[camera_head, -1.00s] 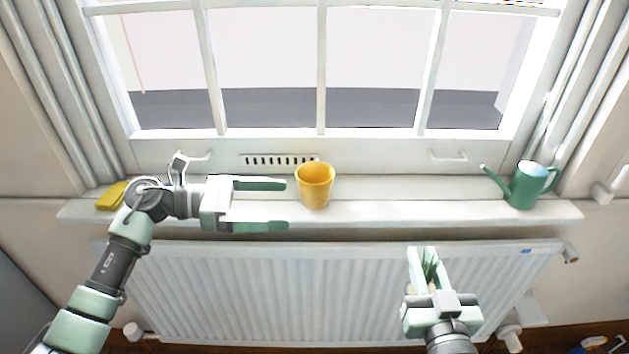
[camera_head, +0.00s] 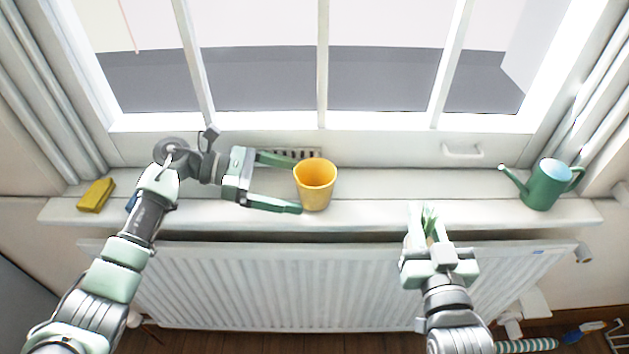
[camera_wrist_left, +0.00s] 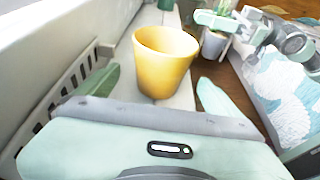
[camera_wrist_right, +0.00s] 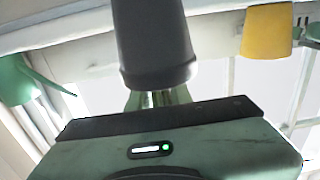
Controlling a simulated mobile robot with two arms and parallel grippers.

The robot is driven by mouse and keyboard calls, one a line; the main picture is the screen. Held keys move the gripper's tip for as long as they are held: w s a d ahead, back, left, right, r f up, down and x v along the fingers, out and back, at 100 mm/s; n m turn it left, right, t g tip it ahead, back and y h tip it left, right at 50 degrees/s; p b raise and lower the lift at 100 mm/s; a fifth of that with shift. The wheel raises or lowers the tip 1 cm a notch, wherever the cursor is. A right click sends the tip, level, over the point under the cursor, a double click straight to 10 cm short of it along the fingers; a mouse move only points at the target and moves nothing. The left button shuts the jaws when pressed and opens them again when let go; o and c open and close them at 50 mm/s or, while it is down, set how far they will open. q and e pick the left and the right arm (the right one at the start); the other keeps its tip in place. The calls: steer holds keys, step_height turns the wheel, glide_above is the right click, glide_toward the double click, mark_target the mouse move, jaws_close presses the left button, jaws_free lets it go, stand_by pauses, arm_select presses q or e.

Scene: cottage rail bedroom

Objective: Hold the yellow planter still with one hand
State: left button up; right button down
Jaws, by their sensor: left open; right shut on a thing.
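The yellow planter (camera_head: 316,186) stands upright and empty-looking on the white windowsill. My left gripper (camera_head: 296,184) is open at its left side, with one finger behind and one in front. In the left wrist view the planter (camera_wrist_left: 165,65) sits between the finger tips, with a gap visible on the near side. My right gripper (camera_head: 428,228) is shut on a grey pot with a green plant (camera_head: 430,218), in front of the sill's edge. The grey pot (camera_wrist_right: 152,40) fills the middle of the right wrist view; it also shows in the left wrist view (camera_wrist_left: 214,45).
A green watering can (camera_head: 546,185) stands at the right end of the sill (camera_head: 390,212). A yellow sponge-like block (camera_head: 96,195) lies at the left end. A white radiator (camera_head: 300,285) is below. The sill between planter and watering can is clear. The window is behind.

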mark_target(309, 188)
arm_select(q)
steer(key=b+x, duration=0.2)
steer(key=x, duration=0.1)
steer(key=shift+d+f, duration=0.1)
steer(key=shift+f, duration=0.05)
steer(key=shift+d+b, duration=0.45)
steer(key=shift+d, duration=0.05)
steer(key=shift+c, duration=0.4)
steer(key=c, duration=1)
steer(key=shift+c, duration=0.2)
